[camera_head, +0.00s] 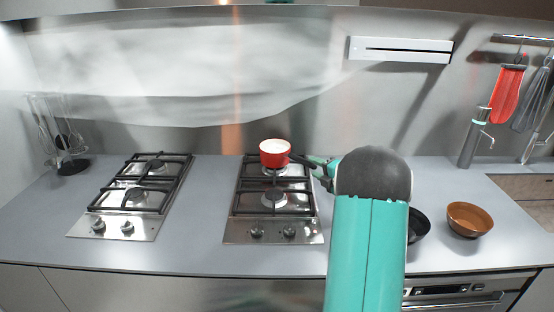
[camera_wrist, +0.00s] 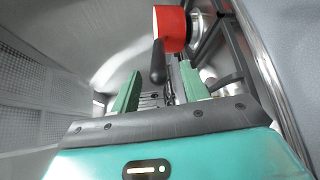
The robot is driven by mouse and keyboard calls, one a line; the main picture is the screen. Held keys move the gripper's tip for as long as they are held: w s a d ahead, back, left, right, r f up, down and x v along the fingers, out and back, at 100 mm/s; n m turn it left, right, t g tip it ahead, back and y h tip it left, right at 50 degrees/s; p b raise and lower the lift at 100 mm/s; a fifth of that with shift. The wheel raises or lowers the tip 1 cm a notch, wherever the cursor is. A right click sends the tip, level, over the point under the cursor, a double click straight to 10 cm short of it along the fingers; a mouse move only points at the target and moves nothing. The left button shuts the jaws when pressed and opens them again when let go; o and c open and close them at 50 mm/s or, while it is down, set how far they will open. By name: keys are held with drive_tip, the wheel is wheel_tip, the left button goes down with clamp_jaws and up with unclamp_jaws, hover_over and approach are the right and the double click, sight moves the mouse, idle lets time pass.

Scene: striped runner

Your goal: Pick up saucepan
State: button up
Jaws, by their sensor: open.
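The saucepan (camera_head: 274,153) is small and red with a pale inside and a dark handle. It stands on the rear burner of the right-hand hob, its handle pointing right toward my gripper (camera_head: 322,169). In the wrist view the red saucepan (camera_wrist: 171,28) is at the top, and its black handle points down toward the space between the green fingers of my gripper (camera_wrist: 160,88). The fingers are apart, with nothing held. The handle end appears just ahead of or between the fingertips; exact depth is unclear. My arm hides part of the counter in the head view.
The right-hand hob (camera_head: 238,230) has black grates around the saucepan. Another hob (camera_head: 95,226) stands to the left. A brown bowl (camera_head: 470,219) and a partly hidden black pan or bowl (camera_head: 417,226) are at right. A utensil stand (camera_head: 73,165) is at far left. Counter between the hobs is clear.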

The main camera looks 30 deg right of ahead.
sight(306, 162)
drive_tip(key=shift+w+a+f, duration=0.1)
drive_tip(key=shift+w+f, duration=0.05)
drive_tip(key=shift+w, duration=1.3)
drive_tip(key=shift+w+a+f, duration=0.1)
drive_tip(key=shift+w+f, duration=0.05)
drive_tip(key=shift+w, duration=1.25)
clamp_jaws()
drive_tip(key=shift+r, duration=0.15)
